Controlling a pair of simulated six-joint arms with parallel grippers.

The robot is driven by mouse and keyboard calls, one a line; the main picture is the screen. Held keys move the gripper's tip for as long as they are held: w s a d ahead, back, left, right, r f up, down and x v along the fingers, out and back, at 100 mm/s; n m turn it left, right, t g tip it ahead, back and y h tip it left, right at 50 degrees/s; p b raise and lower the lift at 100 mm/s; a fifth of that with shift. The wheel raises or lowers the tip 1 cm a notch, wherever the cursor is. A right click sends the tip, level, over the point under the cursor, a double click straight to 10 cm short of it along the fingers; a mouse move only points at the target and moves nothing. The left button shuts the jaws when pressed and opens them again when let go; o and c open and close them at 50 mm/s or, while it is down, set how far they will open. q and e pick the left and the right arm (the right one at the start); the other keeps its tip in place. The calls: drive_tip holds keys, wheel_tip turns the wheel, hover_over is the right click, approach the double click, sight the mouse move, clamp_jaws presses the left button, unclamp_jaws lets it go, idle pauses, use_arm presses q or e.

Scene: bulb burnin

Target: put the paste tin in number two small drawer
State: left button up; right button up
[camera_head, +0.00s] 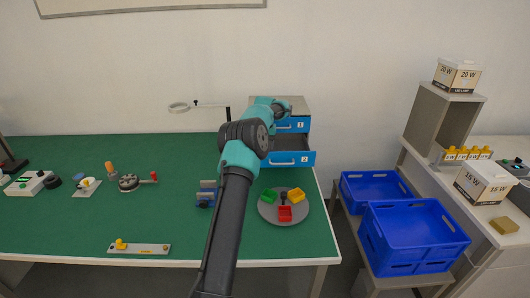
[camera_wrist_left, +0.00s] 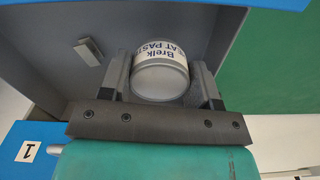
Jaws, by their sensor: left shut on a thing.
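My left gripper (camera_wrist_left: 160,90) is shut on the paste tin (camera_wrist_left: 160,72), a grey round tin with a white label, seen in the left wrist view. Both are over the grey inside of an open drawer (camera_wrist_left: 45,50); I cannot tell whether the tin touches its floor. In the head view the lower drawer (camera_head: 290,160) of the blue cabinet is pulled out; the upper drawer (camera_head: 293,125) is shut. The wrist view shows a "1" label (camera_wrist_left: 28,150) on a blue front. My arm hides the gripper and tin in the head view. My right gripper is not in view.
A small grey block (camera_wrist_left: 90,50) is in the open drawer. A grey round tray (camera_head: 268,213) with coloured bins stands in front of the cabinet. Blue crates (camera_head: 415,235) stand right of the green table. Several small devices lie on the table's left half.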

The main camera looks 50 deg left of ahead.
use_arm(q)
drive_tip(key=shift+f, duration=1.85)
drive_tip(key=shift+f, duration=0.1)
drive_tip(key=o, duration=1)
drive_tip(key=shift+o, duration=0.2)
wheel_tip(320, 180, up, 12)
drive_tip(key=shift+r, duration=0.1)
